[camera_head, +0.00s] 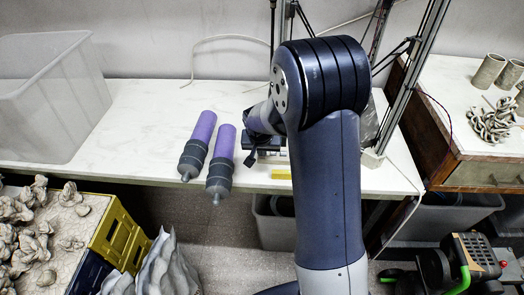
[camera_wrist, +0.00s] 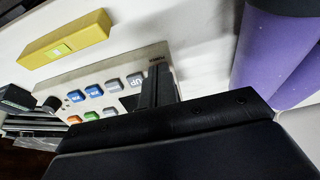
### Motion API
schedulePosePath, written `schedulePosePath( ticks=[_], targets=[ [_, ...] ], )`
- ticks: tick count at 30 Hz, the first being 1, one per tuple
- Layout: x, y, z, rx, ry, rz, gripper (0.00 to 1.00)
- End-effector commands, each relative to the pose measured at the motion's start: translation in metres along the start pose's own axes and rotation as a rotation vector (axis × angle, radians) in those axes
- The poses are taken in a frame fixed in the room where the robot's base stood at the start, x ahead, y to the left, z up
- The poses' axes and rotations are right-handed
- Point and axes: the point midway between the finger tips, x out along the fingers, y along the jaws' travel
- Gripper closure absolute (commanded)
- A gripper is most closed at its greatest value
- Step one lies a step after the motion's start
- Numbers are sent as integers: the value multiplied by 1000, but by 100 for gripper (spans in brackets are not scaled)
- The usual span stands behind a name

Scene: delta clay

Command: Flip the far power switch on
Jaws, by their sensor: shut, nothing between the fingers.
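A control panel (camera_wrist: 125,68) with blue, grey, orange and green buttons lies on the white table in the wrist view. A yellow block (camera_wrist: 65,40) with a small pale green square is beside it; it also shows in the head view (camera_head: 281,174). My gripper (camera_head: 253,163) is low over the table by the panel, which my arm mostly hides in the head view. In the wrist view my gripper (camera_wrist: 157,68) is shut and empty, its fingers over the panel's end near a grey button marked "UP". I cannot make out which part is the far power switch.
Two purple and grey cylinders (camera_head: 199,139) (camera_head: 222,155) lie just left of my gripper. A clear bin (camera_head: 50,95) stands at the table's left. A metal frame (camera_head: 408,85) rises behind my arm. The table (camera_head: 135,110) is bare between bin and cylinders.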

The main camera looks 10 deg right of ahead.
Motion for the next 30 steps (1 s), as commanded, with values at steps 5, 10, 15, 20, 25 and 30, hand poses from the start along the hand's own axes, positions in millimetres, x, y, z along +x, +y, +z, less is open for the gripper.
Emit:
schedulePosePath(
  ticks=[5,10,15,20,25,30],
  targets=[
    [3,0,1,0,2,0,100],
    [1,0,1,-1,2,0,100],
    [-6,0,-2,0,3,0,100],
    [-13,0,-4,0,2,0,100],
    [-13,0,-5,-1,2,0,100],
    [-13,0,-5,0,2,0,100]
  ],
)
